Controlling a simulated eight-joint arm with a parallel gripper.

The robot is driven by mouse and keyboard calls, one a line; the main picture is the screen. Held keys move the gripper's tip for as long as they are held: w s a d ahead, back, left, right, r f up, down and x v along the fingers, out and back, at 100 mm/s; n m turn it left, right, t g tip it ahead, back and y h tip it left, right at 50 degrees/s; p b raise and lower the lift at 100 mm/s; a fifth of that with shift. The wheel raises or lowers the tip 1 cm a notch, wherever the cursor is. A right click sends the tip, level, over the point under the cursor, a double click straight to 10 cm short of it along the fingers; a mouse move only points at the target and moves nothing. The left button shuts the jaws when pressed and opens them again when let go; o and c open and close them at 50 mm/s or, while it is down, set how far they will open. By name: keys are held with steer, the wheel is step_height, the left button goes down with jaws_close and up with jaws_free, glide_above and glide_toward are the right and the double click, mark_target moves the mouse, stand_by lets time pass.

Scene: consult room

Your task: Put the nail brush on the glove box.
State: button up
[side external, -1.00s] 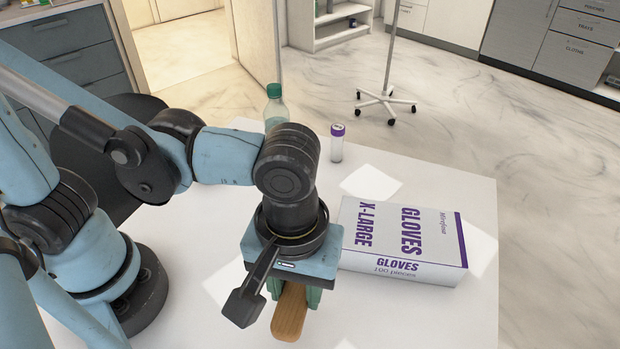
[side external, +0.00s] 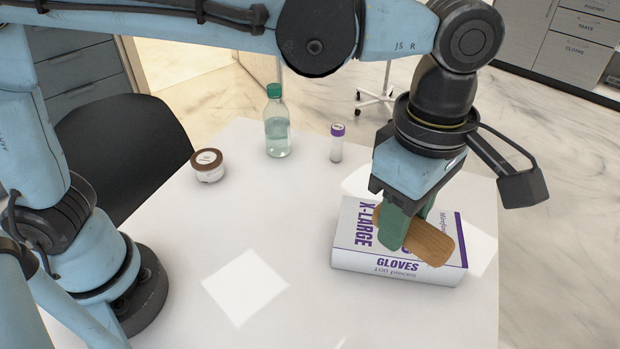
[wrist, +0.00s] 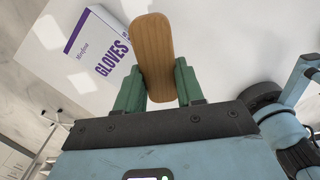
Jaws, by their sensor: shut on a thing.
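The nail brush (side external: 428,243) has a brown wooden back and is held between the green fingers of my gripper (side external: 405,228). In the side view it is over the front part of the glove box (side external: 350,259), a white box with purple lettering lying flat on the table. I cannot tell whether the brush touches the box top. In the wrist view the brush (wrist: 153,50) stands between the fingers (wrist: 158,88), with the glove box (wrist: 88,42) behind it to the left. The brush's bristles are hidden.
A green-capped bottle (side external: 277,128), a purple-capped vial (side external: 337,145) and a brown-lidded jar (side external: 208,168) stand on the white table (side external: 190,270), to the left of the box. The table's left and front areas are clear. A dark chair (side external: 120,145) is beyond the left edge.

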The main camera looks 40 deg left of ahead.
steer(key=w+a+f, duration=0.1)
steer(key=w+f, duration=0.1)
steer(key=w, duration=0.1)
steer(key=w+a+f, duration=0.2)
steer(key=w, duration=0.2)
steer(key=w+a+f, duration=0.2)
steer(key=w, duration=0.1)
steer(key=shift+w+a+f, duration=0.15)
steer(key=shift+w+f, duration=0.1)
steer(key=shift+f, duration=2.2)
steer(key=shift+f, duration=0.1)
steer(key=o, duration=1)
steer(key=shift+o, duration=0.2)
